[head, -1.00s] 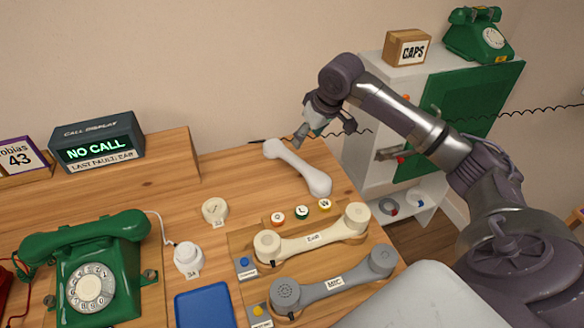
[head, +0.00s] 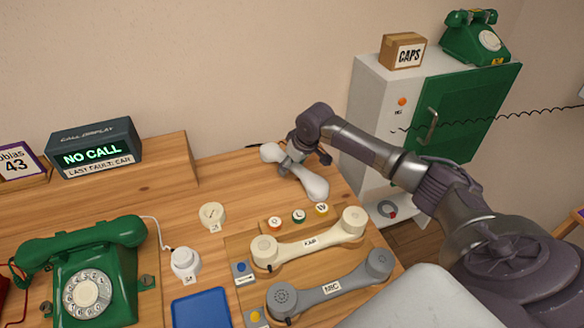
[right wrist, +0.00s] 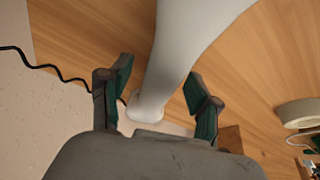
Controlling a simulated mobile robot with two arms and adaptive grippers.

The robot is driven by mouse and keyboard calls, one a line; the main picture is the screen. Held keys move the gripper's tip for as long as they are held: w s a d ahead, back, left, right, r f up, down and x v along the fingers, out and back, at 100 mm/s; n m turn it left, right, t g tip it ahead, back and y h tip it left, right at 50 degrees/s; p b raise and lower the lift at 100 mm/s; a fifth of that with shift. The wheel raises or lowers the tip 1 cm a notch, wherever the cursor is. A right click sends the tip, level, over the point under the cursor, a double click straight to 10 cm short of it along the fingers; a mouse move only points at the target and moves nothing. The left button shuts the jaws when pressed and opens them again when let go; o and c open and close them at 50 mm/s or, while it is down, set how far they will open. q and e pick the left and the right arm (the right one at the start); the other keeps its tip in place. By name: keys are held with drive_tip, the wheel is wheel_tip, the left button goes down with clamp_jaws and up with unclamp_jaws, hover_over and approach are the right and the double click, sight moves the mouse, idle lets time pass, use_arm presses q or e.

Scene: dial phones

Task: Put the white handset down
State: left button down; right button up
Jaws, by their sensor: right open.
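The white handset (head: 310,184) lies at the back right of the wooden desk, beyond the cream and grey handsets. It also shows in the right wrist view (right wrist: 178,50), running between my fingers. My right gripper (head: 304,162) is at the handset, over its back part. In the right wrist view my right gripper (right wrist: 158,95) is open, with one green-padded finger on each side of the handset and gaps beside it. I cannot tell whether any finger touches it. My left gripper is not in view.
A cream handset (head: 310,242) and a grey handset (head: 330,284) lie in front. A green dial phone (head: 92,275) stands at the left, near a blue tray (head: 201,308). A cabinet (head: 376,83) stands to the right. A black coiled cord (right wrist: 40,66) runs close by.

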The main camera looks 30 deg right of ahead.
clamp_jaws()
idle(0.3)
